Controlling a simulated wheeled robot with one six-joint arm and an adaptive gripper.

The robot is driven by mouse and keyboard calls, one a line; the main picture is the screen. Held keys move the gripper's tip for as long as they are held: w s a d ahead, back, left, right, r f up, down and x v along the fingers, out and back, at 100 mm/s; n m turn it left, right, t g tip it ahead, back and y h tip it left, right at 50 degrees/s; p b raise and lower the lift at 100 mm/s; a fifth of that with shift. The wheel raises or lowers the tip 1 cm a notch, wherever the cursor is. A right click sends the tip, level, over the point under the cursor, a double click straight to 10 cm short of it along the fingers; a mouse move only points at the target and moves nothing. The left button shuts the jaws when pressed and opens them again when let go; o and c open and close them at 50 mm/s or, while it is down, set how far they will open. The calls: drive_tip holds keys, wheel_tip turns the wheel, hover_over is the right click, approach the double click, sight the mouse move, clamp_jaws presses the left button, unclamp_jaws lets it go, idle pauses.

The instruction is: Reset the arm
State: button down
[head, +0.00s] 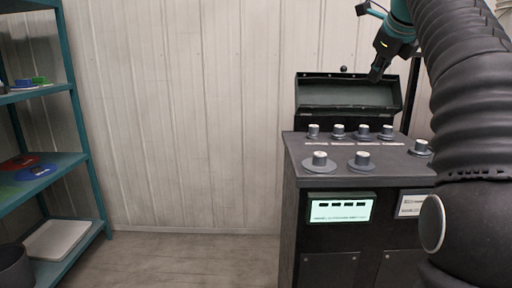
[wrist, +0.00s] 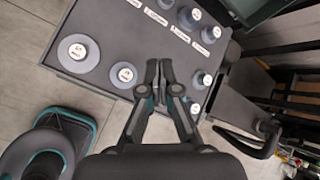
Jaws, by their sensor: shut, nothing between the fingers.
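My gripper (head: 376,71) is raised at the upper right of the head view, above the dark seed meter cabinet (head: 345,158) and in front of its lifted lid or hopper (head: 348,93). In the wrist view my gripper (wrist: 158,66) has its two fingertips together, with nothing held. Below it the cabinet's top (wrist: 118,40) shows several round knobs with pale caps, including a near-left knob (head: 320,161) and the knob beside it (head: 362,161). My arm covers the cabinet's right side in the head view.
A lit display (head: 341,211) and a white label plate (head: 411,205) are on the cabinet's front. A teal shelf (head: 72,160) at left holds coloured discs and a white tray (head: 58,239). The floor (head: 190,258) between shelf and cabinet is clear.

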drive_tip(key=s+a+f+n+g, duration=0.1)
drive_tip(key=s+a+f+n, duration=0.4)
drive_tip(key=s+f+n, duration=0.3)
drive_tip(key=s+a+f+n+g, duration=0.1)
drive_tip(key=s+a+f+n, duration=0.3)
drive_tip(key=s+f+n, duration=0.35)
drive_tip(key=s+a+f+n, duration=0.1)
drive_tip(key=s+f+n, duration=0.5)
drive_tip(key=f, duration=0.5)
drive_tip(key=s+a+f+n+g, duration=0.1)
drive_tip(key=s+f+n, duration=0.6)
drive_tip(key=s+f, duration=0.3)
wheel_tip(320, 180, down, 2)
drive_tip(key=shift+a, duration=0.4)
